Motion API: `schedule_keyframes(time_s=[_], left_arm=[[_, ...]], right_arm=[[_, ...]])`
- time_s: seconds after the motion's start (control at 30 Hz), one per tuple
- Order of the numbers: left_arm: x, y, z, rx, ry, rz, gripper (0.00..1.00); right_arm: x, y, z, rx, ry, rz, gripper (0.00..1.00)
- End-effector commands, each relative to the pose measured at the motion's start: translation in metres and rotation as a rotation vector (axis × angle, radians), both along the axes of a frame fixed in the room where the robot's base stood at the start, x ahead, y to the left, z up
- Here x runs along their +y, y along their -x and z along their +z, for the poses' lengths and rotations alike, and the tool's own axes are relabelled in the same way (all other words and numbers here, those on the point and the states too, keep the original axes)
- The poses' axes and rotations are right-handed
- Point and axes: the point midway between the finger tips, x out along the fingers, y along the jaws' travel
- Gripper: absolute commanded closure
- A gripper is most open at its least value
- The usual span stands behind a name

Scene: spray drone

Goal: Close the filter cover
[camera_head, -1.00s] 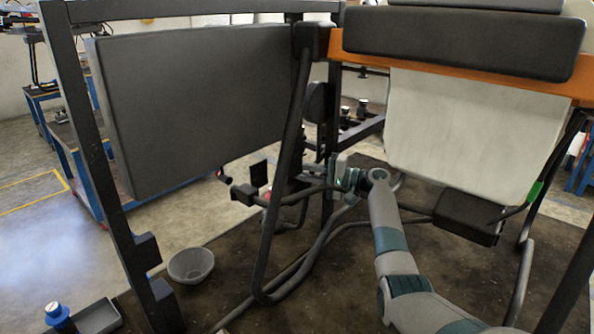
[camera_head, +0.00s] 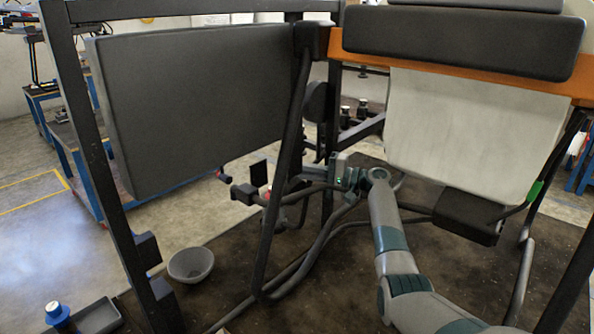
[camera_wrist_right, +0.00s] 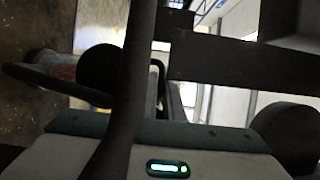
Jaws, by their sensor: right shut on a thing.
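A dark round part (camera_wrist_right: 100,68) and a reddish cylinder (camera_wrist_right: 62,72) lie beside that loop. In the head view, small black and red parts (camera_head: 268,195) sit left of the gripper. I cannot tell which part is the filter cover. My left gripper is not in view.
A dark slanting tube (camera_head: 283,190) crosses in front of the gripper area. A large dark panel (camera_head: 205,105) stands left, and a pale tank (camera_head: 475,130) hangs right. A grey bowl (camera_head: 191,264) and a blue-capped item (camera_head: 56,315) are at lower left.

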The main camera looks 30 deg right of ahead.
Motion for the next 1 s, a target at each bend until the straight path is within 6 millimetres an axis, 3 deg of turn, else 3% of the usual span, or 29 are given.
schedule_keyframes(time_s=[0.97,1.0], left_arm=[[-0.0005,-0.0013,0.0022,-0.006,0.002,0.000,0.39],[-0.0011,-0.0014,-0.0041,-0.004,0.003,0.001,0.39]], right_arm=[[0.0009,-0.0018,0.0012,0.013,0.005,0.001,1.00],[0.0013,-0.0028,0.0020,0.020,0.007,0.002,1.00]])
